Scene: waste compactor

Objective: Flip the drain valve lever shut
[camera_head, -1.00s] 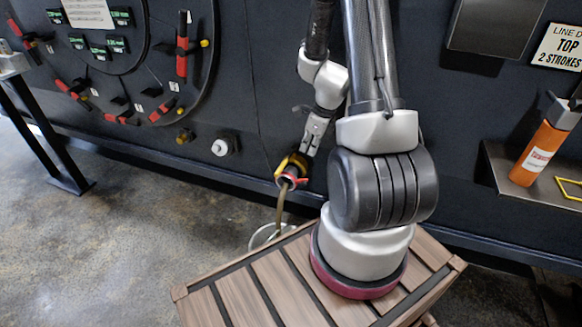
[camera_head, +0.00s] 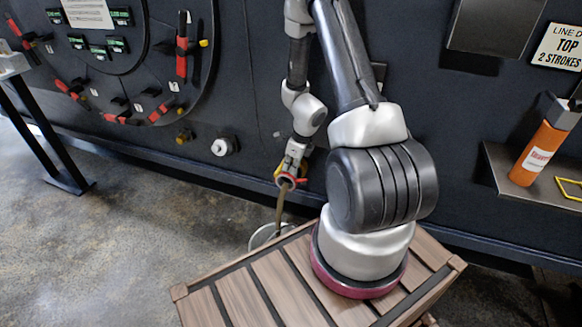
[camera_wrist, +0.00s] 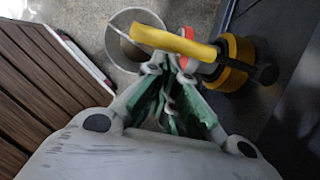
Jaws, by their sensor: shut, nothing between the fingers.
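The drain valve (camera_head: 287,181) sticks out low from the dark wall panel, with a yellow body, a reddish outlet and a small red lever-like part (camera_head: 302,180) at its right. In the wrist view its yellow body (camera_wrist: 238,62) is at the right, a yellow bar (camera_wrist: 172,40) crosses in front, and a red part (camera_wrist: 205,52) shows behind the fingers. My gripper (camera_head: 292,164) is shut and empty, just above the valve. In the wrist view its fingertips (camera_wrist: 178,66) are just below the yellow bar; I cannot tell whether they touch.
Brown liquid (camera_head: 280,208) runs from the outlet into a bucket (camera_head: 262,236) on the floor, also in the wrist view (camera_wrist: 118,45). A slatted wooden platform (camera_head: 245,292) is in front. A white-capped fitting (camera_head: 221,147) is left of the valve. An orange bottle (camera_head: 537,153) stands right.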

